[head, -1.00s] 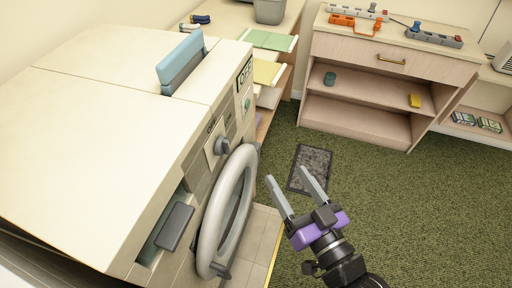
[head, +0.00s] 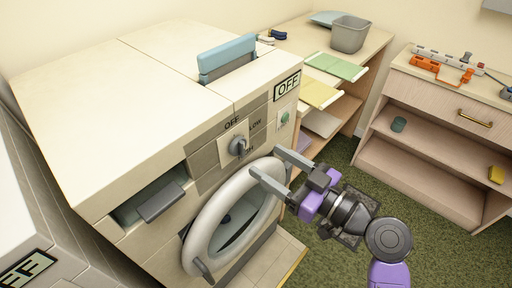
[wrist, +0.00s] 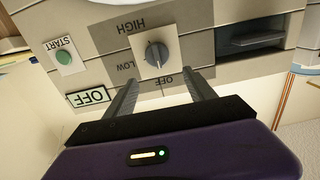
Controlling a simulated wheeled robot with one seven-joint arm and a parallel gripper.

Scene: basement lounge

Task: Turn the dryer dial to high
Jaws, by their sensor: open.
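The dryer dial (head: 238,146) is a round grey knob on a pale plate on the dryer's front panel. OFF, LOW and HIGH labels surround it. The dryer display (head: 287,87) reads OFF. My gripper (head: 265,161) is open and empty, right of and below the dial in the head view. In the wrist view its fingers (wrist: 160,79) point toward the dial, apart from it.
The round dryer door (head: 203,215) is just below the panel, close to my fingers. A green START button (wrist: 64,57) sits beside the dial. A grey drawer handle (head: 161,202) is left of the dial. A shelf unit (head: 425,160) stands at the right over green carpet.

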